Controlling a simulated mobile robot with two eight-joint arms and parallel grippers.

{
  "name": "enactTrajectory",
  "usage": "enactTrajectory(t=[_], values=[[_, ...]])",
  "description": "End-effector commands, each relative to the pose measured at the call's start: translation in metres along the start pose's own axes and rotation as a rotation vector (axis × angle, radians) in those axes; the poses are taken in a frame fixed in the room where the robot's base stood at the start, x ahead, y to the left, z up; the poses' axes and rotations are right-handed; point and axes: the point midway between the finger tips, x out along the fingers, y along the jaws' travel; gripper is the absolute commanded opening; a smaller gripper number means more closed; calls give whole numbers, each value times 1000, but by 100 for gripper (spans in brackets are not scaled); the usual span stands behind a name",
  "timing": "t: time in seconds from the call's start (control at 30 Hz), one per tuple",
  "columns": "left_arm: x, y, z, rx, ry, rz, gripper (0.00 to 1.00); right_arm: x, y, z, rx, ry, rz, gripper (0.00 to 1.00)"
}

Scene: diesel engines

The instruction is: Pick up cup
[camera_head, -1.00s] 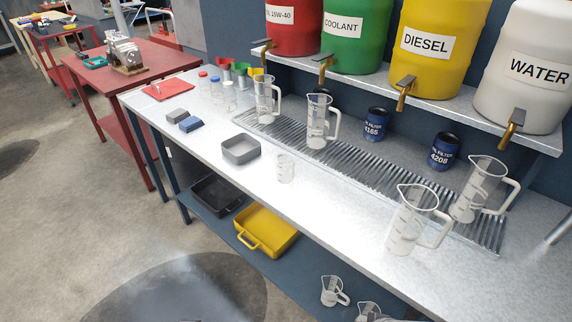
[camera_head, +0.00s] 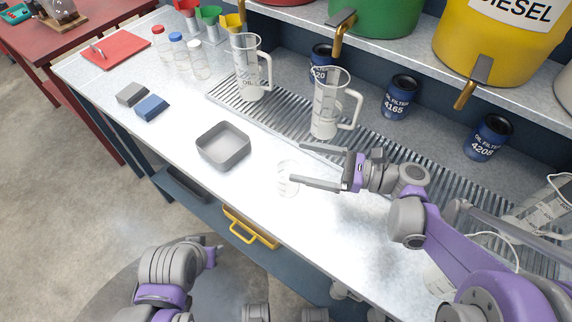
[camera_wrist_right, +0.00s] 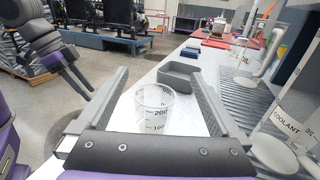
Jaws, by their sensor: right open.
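The cup (camera_head: 286,184) is a small clear measuring cup with dark markings, standing upright on the grey bench top. In the right wrist view the cup (camera_wrist_right: 154,112) shows between my two fingers, with a gap on each side. My right gripper (camera_head: 298,164) is open and reaches in from the right. Contact cannot be made out. My left arm is at the bottom left of the head view. In the wrist view my left gripper (camera_wrist_right: 78,80) shows at the left, and its opening is unclear.
A grey tray (camera_head: 222,147) stands left of the cup. Tall clear jugs (camera_head: 330,103) with handles stand behind on the drain grate (camera_head: 285,122). Blue oil filters (camera_head: 399,97) stand at the back under the barrel shelf. Bare bench lies in front of the tray.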

Motion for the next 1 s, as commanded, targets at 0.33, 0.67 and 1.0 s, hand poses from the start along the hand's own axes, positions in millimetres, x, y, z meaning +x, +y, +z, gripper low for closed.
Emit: enactTrajectory(t=[0.33,0.67,1.0], values=[[14,0,8,0,-5,0,45,0,-1,-68,1,0,0,100],[14,0,8,0,-5,0,45,22,0,-76,-1,0,3,100],[12,0,7,0,-4,0,45,70,1,-76,-1,0,3,100]])
